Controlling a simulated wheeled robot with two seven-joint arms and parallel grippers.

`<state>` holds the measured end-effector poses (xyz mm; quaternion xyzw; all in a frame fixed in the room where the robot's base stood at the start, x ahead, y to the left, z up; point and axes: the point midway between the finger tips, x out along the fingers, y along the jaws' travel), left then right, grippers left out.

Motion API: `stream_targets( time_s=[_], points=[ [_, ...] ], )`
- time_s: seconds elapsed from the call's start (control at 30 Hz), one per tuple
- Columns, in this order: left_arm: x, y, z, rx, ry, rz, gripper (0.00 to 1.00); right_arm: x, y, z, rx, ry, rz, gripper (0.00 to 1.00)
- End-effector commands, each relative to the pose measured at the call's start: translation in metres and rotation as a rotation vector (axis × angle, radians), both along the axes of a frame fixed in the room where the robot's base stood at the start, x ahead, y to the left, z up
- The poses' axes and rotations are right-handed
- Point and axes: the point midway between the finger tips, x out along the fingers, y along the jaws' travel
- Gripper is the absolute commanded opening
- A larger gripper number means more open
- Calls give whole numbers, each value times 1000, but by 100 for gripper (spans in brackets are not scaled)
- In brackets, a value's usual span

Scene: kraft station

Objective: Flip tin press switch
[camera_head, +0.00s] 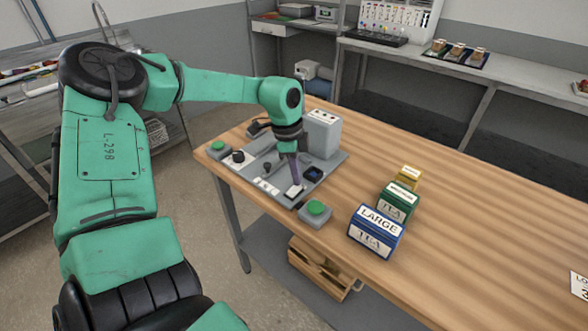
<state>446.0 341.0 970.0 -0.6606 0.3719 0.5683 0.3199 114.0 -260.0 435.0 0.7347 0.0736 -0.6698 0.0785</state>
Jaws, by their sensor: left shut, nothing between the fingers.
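The tin press (324,136) is a grey machine standing on a grey base plate (334,161) at the left end of the wooden table. Its plate carries a white panel, dark knobs and a small white switch block (293,191) near the front edge. My left gripper (297,184) points down at this switch block, its fingers shut and empty. The fingertips are at or just above the block; I cannot tell whether they touch. They partly hide the switch. One green button (316,208) sits at the front right, another green button (218,146) at the left corner. My right gripper is out of view.
A blue LARGE box (376,232), a green box (396,203) and a small yellow box (408,177) stand right of the press. A wooden crate (318,272) sits on the shelf below. Benches line the back wall.

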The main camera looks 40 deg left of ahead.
Motion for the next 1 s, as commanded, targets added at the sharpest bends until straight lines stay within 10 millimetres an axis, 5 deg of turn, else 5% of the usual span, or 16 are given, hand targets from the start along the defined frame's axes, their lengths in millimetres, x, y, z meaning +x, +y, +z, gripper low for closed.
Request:
stream_targets(
  time_s=[1.0],
  points=[
    [0,0,-15,0,0,0,0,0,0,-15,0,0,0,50]
  ],
)
